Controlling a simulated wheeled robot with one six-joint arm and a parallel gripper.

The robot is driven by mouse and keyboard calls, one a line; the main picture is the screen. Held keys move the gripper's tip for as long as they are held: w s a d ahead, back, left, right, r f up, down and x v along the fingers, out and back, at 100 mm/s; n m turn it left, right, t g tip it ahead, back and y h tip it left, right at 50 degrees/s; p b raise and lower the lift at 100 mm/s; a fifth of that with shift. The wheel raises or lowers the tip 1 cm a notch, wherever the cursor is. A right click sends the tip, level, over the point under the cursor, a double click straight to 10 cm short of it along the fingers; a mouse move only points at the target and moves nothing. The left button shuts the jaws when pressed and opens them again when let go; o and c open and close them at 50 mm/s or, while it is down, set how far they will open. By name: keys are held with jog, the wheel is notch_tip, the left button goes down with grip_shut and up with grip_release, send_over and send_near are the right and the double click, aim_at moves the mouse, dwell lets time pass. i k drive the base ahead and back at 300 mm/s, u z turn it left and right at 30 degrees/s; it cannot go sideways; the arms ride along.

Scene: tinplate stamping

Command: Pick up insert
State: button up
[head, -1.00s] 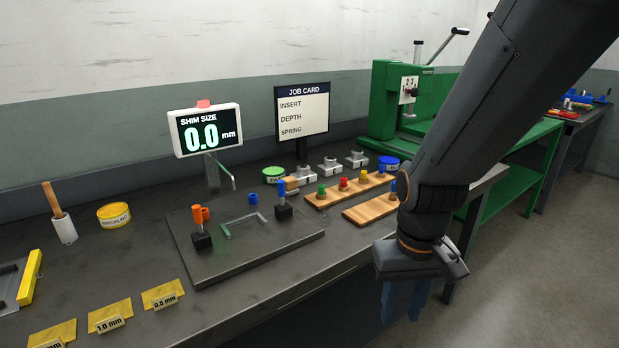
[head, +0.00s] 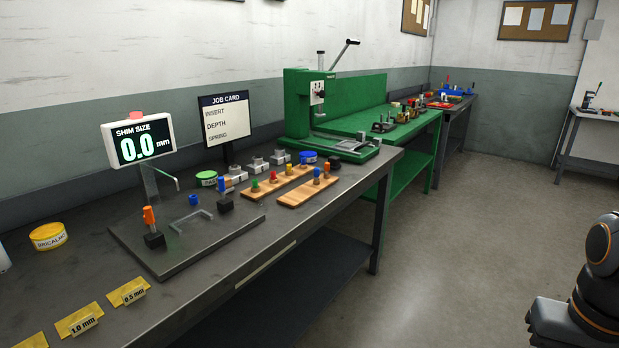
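Small pieces with coloured tops stand on two wooden boards on the dark bench. The back board (head: 262,191) carries green, red and yellow tops, with a blue one at its far end. The front board (head: 297,197) holds a few more pieces at its far end. Several grey metal blocks (head: 256,165) stand behind the boards. I cannot tell which of these is the insert. The job card (head: 226,120) reads insert, depth and spring, with no values shown. My gripper is out of frame; only part of my arm shows at the lower right, far from the boards.
A fixture plate (head: 185,241) with orange and blue knobs lies left of the boards. A display (head: 138,140) reads 0.0 mm. Yellow shims (head: 128,291) lie at the front left. A green press (head: 300,105) stands beyond the boards.

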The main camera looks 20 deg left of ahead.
aim_at(237, 175)
jog(key=u, duration=0.15)
jog(key=i, duration=1.65)
jog(key=u, duration=1.3)
jog(key=i, duration=0.9)
jog(key=u, duration=0.1)
